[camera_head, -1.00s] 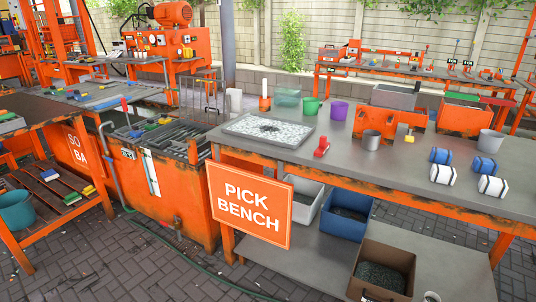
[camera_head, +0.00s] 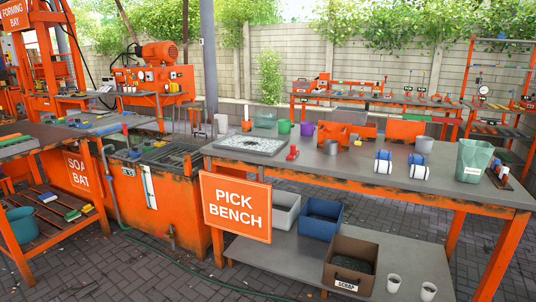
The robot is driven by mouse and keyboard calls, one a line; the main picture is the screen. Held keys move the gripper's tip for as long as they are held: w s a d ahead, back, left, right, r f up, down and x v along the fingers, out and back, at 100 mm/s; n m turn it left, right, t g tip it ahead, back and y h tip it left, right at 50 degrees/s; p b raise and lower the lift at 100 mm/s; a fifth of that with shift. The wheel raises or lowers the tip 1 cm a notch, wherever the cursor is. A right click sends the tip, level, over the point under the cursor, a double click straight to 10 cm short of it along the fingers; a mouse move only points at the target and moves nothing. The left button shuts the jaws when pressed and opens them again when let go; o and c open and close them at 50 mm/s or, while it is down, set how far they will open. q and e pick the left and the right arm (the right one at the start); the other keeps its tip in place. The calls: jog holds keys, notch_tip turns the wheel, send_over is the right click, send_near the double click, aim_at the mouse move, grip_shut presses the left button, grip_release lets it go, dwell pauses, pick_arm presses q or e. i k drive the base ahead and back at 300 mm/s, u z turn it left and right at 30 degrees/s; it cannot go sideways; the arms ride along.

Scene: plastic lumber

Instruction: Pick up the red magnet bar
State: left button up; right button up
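A small red block-like object (camera_head: 293,153) stands on the grey top of the pick bench (camera_head: 335,168), just right of a tray of pale pieces (camera_head: 251,144). It looks like the red magnet bar, but it is too small to be sure. Another item with red on it (camera_head: 501,176) stands at the bench's right end, beside a green translucent bin (camera_head: 473,160). Neither of my grippers is in view.
White-and-blue rolls (camera_head: 418,167), a grey cup (camera_head: 331,147) and green (camera_head: 284,126) and purple (camera_head: 307,129) cups stand on the bench. A blue bin (camera_head: 321,216) and a scrap box (camera_head: 352,262) sit on its lower shelf. Paving lies in front.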

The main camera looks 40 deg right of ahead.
aim_at(294, 152)
jog(key=z, duration=0.05)
jog(key=i, duration=1.8)
jog(key=z, duration=1.4)
jog(key=i, duration=0.9)
jog(key=z, duration=1.1)
